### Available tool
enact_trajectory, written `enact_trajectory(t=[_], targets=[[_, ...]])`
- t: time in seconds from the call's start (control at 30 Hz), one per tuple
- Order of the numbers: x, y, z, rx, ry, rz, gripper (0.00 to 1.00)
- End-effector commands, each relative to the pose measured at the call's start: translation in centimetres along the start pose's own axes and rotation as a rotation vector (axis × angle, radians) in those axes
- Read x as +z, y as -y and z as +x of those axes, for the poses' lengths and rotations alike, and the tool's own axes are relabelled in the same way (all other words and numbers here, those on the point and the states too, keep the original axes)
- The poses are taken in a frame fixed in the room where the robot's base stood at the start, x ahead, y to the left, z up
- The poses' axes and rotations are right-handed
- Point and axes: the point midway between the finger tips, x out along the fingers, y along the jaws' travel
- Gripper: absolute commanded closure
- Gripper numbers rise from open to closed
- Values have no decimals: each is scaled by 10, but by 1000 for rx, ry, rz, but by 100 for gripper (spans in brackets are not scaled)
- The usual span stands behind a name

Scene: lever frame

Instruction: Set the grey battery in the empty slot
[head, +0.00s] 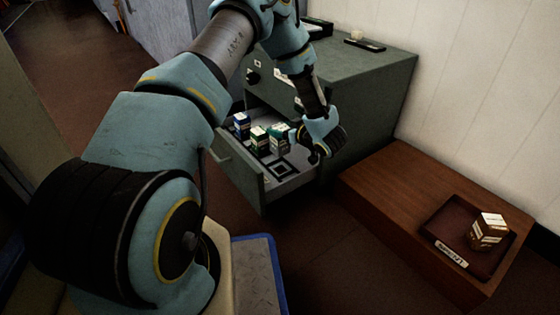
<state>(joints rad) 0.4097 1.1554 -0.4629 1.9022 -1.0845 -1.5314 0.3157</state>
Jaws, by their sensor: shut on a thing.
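The open drawer (240,165) of the grey-green cabinet holds upright box-shaped batteries with white bands: a blue one (242,123), a dark green one (259,140) and a teal one (279,134). The empty slot (281,169) is a dark square frame on the drawer floor, in front of them. My gripper (314,154) is at the drawer's right side, right of the teal battery and above and right of the slot. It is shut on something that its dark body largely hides. I cannot make out a grey battery.
A low wooden bench (385,185) stands right of the cabinet (370,95). On it, a dark red tray (448,222) with a white label holds a brown and white box (488,231). Small items lie on the cabinet top. The drawer's front wall and right side border the slot closely.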

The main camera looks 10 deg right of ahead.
Motion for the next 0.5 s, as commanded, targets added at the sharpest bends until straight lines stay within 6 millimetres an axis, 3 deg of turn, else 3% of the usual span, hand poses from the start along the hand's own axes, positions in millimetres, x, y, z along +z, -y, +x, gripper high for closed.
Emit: enact_trajectory(t=[0.03,0.13,0.5], targets=[[15,1,6,-2,0,0,100],[32,1,13,-4,-1,0,100],[70,1,26,-2,-2,-1,100]])
